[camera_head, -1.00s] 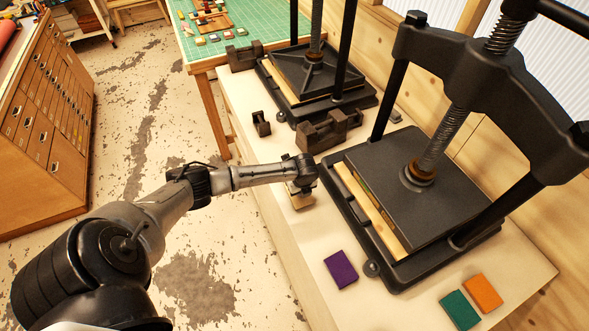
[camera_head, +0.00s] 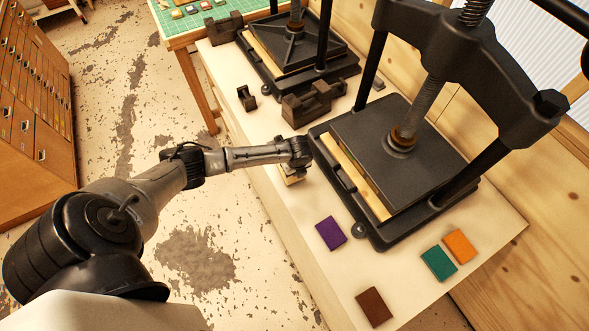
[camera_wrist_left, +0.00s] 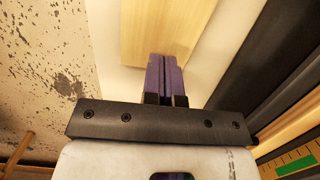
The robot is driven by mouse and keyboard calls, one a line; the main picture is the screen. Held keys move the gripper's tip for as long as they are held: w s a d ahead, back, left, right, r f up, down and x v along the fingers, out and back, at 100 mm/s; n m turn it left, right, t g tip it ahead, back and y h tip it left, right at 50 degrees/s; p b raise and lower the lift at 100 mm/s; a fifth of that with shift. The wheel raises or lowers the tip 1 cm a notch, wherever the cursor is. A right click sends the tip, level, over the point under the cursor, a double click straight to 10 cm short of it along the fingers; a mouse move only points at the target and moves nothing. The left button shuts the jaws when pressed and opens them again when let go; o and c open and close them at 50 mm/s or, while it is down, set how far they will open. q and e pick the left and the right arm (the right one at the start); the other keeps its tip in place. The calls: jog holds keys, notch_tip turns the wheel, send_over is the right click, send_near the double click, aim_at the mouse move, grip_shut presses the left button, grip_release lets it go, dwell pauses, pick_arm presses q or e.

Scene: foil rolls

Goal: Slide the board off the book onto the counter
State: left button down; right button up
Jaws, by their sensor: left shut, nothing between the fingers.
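A pale wooden board (camera_wrist_left: 180,22) lies flat on the counter side in the left wrist view, ahead of my fingers. In the head view only a small pale part of it (camera_head: 291,180) shows below my left gripper (camera_head: 297,165). In the left wrist view the two purple-grey fingers of my left gripper (camera_wrist_left: 163,62) are together and empty, with their tips over the board's near part. I cannot tell whether they touch it. Any book under the board is hidden. My right gripper is not in view.
A black screw press (camera_head: 400,150) stands right beside my left gripper. A second press (camera_head: 295,55) and dark iron weights (camera_head: 305,103) stand farther back. Purple (camera_head: 331,233), green (camera_head: 438,262), orange (camera_head: 460,246) and brown (camera_head: 374,307) books lie on the counter (camera_head: 400,280).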

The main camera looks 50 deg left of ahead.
pick_arm(q)
jog(key=shift+r+p, duration=0.35)
jog(key=shift+p, duration=0.1)
jog(key=d, duration=0.3)
jog(key=s+d+b, duration=0.1)
jog(key=d, duration=0.2)
jog(key=d+b, duration=0.1)
jog(key=d, duration=0.3)
jog(key=shift+s+d+f, duration=0.1)
jog(key=shift+s+f, duration=0.15)
jog(key=shift+s, duration=0.05)
jog(key=shift+s+d+r, duration=0.1)
jog(key=shift+s+d, duration=0.05)
jog(key=shift+d, duration=0.75)
jog(key=c, duration=1.9)
grip_release()
